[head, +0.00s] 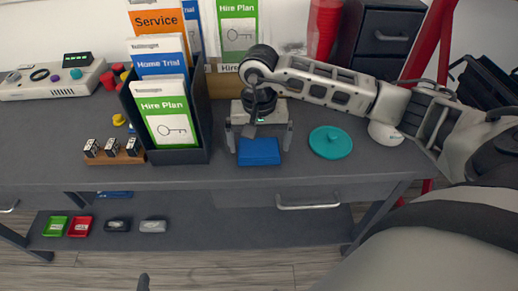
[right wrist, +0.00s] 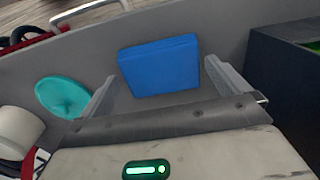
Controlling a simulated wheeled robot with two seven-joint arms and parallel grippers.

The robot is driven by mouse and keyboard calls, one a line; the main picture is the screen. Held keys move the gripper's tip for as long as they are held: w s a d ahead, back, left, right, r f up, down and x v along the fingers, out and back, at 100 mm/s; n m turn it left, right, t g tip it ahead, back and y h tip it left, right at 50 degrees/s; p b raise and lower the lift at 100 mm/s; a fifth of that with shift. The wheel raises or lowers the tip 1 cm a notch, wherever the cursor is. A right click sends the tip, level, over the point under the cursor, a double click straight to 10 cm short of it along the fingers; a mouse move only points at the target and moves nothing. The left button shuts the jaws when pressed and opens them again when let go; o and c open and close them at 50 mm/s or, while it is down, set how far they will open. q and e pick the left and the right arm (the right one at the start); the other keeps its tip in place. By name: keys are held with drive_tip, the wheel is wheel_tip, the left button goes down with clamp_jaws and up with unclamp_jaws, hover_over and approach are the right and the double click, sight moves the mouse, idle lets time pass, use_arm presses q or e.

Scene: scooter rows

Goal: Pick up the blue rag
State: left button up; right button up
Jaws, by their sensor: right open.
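The blue rag (head: 258,151) is a flat, folded rectangle lying on the grey worktop near its front edge. It also shows in the right wrist view (right wrist: 160,67), upper middle. My right gripper (head: 259,138) is open and points down over the worktop, just behind the rag in the head view. Its two fingers stand apart, one toward each side of the rag. In the right wrist view the open gripper (right wrist: 160,74) has the rag between and beyond its fingertips, with nothing held. I cannot tell whether the fingers touch the worktop. My left gripper is not in view.
A dark holder (head: 197,120) with upright leaflets stands left of the gripper. A teal round lid (head: 330,142) lies to the right, with a white round object (head: 385,133) beyond it. A drawer handle (head: 308,207) sticks out below. A red post (head: 428,45) rises at right.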

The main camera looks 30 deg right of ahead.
drive_tip(key=shift+f, duration=0.75)
drive_tip(key=c, duration=0.7)
drive_tip(key=shift+r, duration=0.1)
